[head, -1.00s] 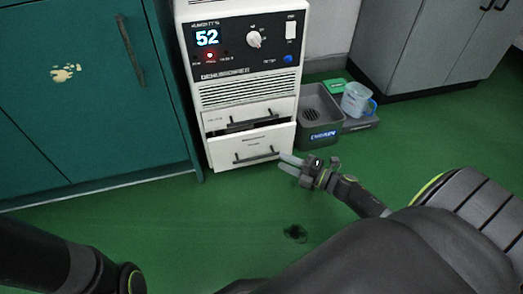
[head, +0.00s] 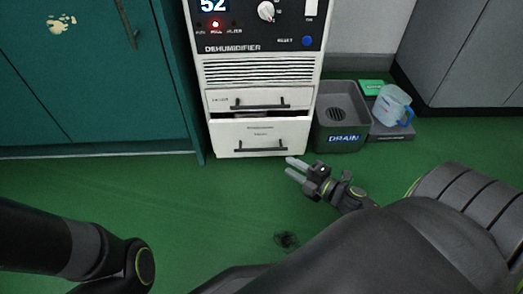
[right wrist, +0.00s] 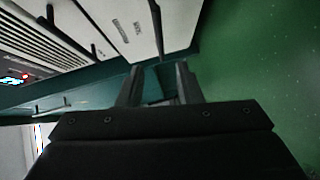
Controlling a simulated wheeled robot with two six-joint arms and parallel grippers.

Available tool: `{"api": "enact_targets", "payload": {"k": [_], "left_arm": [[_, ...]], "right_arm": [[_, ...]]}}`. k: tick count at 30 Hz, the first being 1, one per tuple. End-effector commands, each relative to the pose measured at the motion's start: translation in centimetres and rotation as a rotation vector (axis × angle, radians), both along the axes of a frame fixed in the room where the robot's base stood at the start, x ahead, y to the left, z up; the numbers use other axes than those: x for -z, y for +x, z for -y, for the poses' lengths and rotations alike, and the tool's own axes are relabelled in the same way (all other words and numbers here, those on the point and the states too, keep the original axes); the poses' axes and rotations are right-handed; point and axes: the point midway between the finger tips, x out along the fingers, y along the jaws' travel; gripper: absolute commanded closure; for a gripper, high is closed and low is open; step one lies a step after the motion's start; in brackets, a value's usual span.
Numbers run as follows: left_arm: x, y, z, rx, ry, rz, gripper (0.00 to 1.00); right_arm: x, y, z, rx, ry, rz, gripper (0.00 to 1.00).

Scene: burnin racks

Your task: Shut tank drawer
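The white dehumidifier (head: 260,72) stands against the wall with two drawers low on its front. The lower one, the tank drawer (head: 235,133), sticks out a little, with a dark gap along its top edge. Its black bar handle (head: 260,150) shows in the head view. In the right wrist view the drawer front (right wrist: 128,28) and its handle (right wrist: 157,22) are just beyond the fingertips. My right gripper (head: 291,167) is open and empty, just right of and below the drawer's lower right corner in the head view. My left gripper is out of view.
The upper drawer (head: 220,100) looks closed. A grey drain bin (head: 342,115) stands right of the dehumidifier, with a clear jug (head: 391,104) beside it. A teal cabinet (head: 90,90) is on the left.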

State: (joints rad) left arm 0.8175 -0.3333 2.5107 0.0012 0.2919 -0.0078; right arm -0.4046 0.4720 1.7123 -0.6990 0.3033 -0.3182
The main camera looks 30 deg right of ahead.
Motion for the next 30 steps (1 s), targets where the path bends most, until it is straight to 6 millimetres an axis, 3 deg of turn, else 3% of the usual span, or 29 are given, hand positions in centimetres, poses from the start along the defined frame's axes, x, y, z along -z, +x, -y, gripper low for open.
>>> {"api": "enact_targets", "payload": {"k": [18, 24, 30], "left_arm": [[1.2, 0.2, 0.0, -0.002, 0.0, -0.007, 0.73], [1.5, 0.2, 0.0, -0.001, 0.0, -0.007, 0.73], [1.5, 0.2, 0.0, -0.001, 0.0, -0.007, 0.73]], "right_arm": [[1.6, 10.4, -2.6, 0.0, 0.0, 0.001, 0.68], [1.8, 12.1, -3.0, 0.0, 0.0, 0.001, 0.68], [1.8, 12.4, -3.1, 0.0, 0.001, -0.001, 0.68]]}}
